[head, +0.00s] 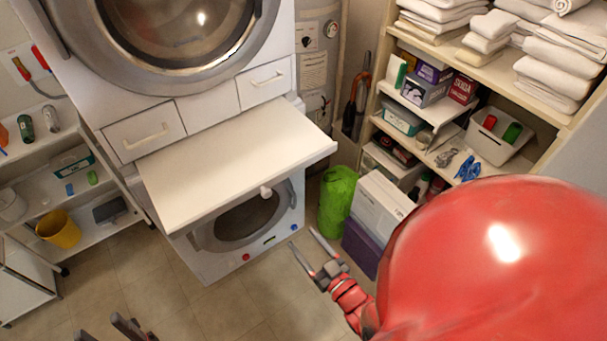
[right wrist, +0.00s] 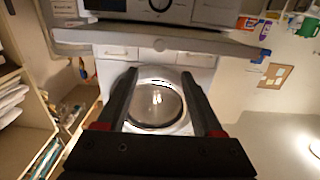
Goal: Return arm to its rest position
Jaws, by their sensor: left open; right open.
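My right gripper (head: 301,237) is open and empty in the head view. It is in front of the lower right of the washer and left of the boxes on the floor. In the right wrist view its two dark fingers (right wrist: 158,75) are spread apart with nothing between them, and a round machine door shows beyond. My left gripper (head: 98,325) shows only in part at the bottom left edge of the head view. It is open, and nothing shows between its fingers. My red right arm (head: 500,260) fills the lower right and hides what is behind it.
A white pull-out board (head: 240,165) juts out above the lower washer (head: 230,255). A green bag (head: 337,200) and a white box (head: 378,205) stand close to my right gripper. Towel shelves (head: 480,75) are at right, a white rack (head: 110,222) at left. Tiled floor lies between.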

